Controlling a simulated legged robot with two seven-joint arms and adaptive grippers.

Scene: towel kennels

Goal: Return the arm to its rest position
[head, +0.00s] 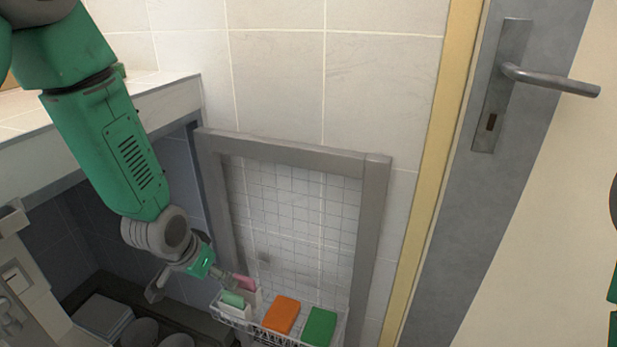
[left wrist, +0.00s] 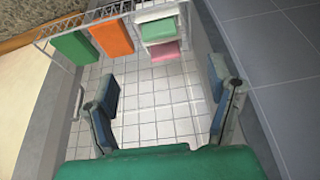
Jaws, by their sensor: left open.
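My left arm comes in from the upper left of the head view and reaches down toward a white wire basket. My left gripper (head: 192,288) is just left of the basket. In the left wrist view the left gripper (left wrist: 160,105) has its two fingers wide apart with nothing between them, only white tiles behind. My right gripper is not in view; a small dark and green part shows at the right edge of the head view.
The wire basket (head: 262,331) holds an orange item (head: 281,314), a green item (head: 320,327), and pale green (head: 233,299) and pink (head: 245,283) ones. A grey frame (head: 290,151) stands behind. A counter (head: 160,103) is at left, a door with a handle (head: 550,80) at right.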

